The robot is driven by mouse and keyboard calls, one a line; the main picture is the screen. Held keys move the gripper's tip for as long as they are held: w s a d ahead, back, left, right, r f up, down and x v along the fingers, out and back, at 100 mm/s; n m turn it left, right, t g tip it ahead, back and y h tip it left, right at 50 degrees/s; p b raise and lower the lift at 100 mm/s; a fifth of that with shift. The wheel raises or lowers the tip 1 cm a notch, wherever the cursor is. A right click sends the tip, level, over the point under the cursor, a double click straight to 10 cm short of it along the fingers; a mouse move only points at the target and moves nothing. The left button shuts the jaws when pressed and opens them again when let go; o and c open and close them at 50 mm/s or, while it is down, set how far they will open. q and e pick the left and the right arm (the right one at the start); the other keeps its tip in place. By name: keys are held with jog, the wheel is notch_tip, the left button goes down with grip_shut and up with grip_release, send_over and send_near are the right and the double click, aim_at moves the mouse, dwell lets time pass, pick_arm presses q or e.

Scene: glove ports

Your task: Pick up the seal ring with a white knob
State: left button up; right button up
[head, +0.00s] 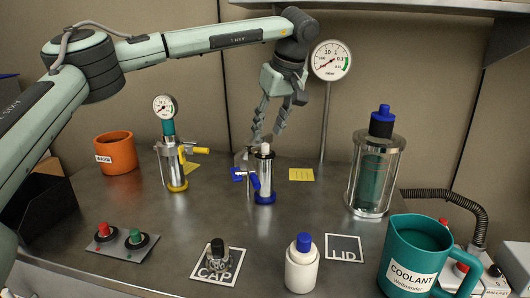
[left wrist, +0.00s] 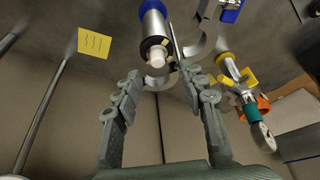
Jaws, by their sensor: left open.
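The seal ring's white knob (head: 265,149) stands on top of the metal port with a blue base (head: 265,197) at the table's middle. In the left wrist view the white knob (left wrist: 157,54) shows at the port's end; the ring itself is hard to make out. My left gripper (head: 268,133) is open and empty above the port, fingers pointing down. In the left wrist view its fingertips (left wrist: 167,82) lie either side of the knob's line, apart from it. A metal clamp with a blue part (head: 238,174) sits open beside the port. My right gripper is out of view.
A yellow-based port with a gauge (head: 164,107) stands left, near an orange pot (head: 116,152). A gauge on a pole (head: 331,61) rises behind right. A glass cylinder (head: 376,175), teal coolant jug (head: 415,250) and white bottle (head: 302,268) stand right and in front. A shelf (head: 400,6) hangs above.

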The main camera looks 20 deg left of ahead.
aim_at(265, 144)
pick_arm(q)
jog(key=x, duration=0.4)
jog(key=shift+w+d+f, duration=0.1)
jog(key=shift+d+f, duration=0.05)
jog(key=shift+f, duration=0.1)
jog(key=shift+c, duration=0.2)
grip_shut()
